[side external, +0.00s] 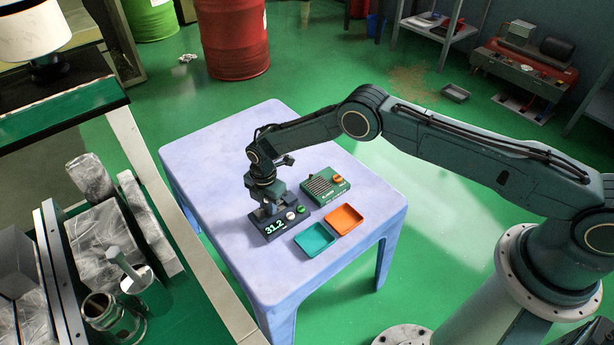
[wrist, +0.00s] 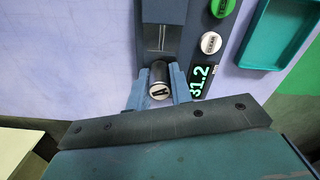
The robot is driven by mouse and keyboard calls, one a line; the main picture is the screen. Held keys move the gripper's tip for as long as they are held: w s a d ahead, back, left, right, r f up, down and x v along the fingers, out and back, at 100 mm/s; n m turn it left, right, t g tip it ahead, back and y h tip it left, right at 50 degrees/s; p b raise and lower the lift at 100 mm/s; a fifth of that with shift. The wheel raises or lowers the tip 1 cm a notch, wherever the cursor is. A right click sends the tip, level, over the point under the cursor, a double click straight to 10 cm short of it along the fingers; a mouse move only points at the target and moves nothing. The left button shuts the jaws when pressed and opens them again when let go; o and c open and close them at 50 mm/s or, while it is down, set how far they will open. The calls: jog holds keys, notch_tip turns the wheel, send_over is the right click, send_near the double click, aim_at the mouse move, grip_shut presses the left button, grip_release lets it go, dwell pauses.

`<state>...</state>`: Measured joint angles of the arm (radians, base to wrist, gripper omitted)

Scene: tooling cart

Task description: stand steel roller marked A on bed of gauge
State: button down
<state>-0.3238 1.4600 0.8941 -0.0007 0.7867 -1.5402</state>
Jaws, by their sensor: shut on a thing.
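The steel roller marked A (wrist: 159,87) is between the two fingers of my gripper (wrist: 160,78), which is shut on it. In the wrist view its end face with a black A faces the camera, so it looks upright. The gauge (wrist: 162,12) is a dark block with a lit display reading 31.2. In the side view the gauge (side external: 270,228) sits on the table and my gripper (side external: 266,209) is down at it. My gripper hides the roller there. I cannot tell whether the roller's lower end touches the gauge bed.
A green slotted block (side external: 325,186) with an orange knob stands behind the gauge. A teal tray (side external: 314,250) and an orange tray (side external: 344,220) lie to its right. The pale table (side external: 215,165) is bare at its left and back.

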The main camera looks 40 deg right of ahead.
jog(key=shift+f, duration=0.1)
jog(key=c, duration=1.3)
grip_release()
jog(key=shift+o, duration=0.2)
notch_tip(320, 180, up, 12)
